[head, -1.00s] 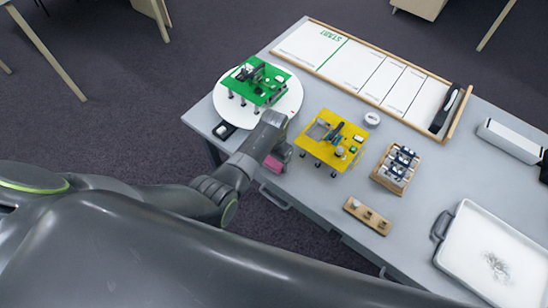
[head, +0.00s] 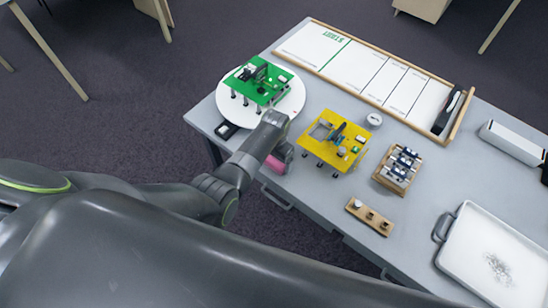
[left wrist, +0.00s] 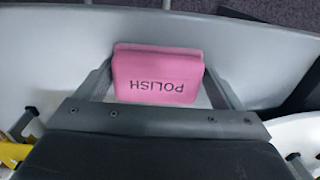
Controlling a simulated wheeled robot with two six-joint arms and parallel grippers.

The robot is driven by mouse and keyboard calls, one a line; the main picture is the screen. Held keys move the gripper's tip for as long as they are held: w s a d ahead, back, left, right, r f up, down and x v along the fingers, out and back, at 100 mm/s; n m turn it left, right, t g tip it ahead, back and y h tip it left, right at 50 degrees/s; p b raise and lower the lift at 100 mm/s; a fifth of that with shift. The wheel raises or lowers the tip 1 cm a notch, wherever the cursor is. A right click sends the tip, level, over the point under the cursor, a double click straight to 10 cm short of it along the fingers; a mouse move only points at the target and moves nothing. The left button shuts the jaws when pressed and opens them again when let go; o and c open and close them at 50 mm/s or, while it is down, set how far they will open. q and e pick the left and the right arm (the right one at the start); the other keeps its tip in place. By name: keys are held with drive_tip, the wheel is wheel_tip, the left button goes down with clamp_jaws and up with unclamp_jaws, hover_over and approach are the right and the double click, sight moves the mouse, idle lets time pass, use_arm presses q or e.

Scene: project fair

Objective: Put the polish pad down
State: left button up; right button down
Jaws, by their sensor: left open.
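The polish pad is a pink block marked POLISH. In the left wrist view the polish pad (left wrist: 157,82) lies between my left gripper's two fingers, with a narrow gap showing on each side. In the head view the polish pad (head: 275,164) shows at the table's near left edge, partly hidden by the gripper. My left gripper (head: 281,157) is open around the pad, low at the table edge. My right gripper is not in view.
The grey table (head: 310,211) holds a white turntable (head: 291,105) with a green board (head: 257,83), a yellow board (head: 333,155), a wooden rack (head: 386,186), a small wooden block (head: 356,212) and a white tray (head: 470,250). The yellow board stands just right of my gripper.

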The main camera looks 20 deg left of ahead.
use_arm(q)
drive_tip(key=shift+s+d+f, duration=0.3)
drive_tip(key=shift+s+f, duration=0.05)
drive_tip(key=shift+s, duration=0.1)
drive_tip(key=shift+r, duration=0.15)
wheel_tip(320, 180, up, 18)
drive_tip(key=w, duration=0.1)
drive_tip(key=shift+a+b, duration=0.2)
drive_tip(key=shift+b, duration=0.2)
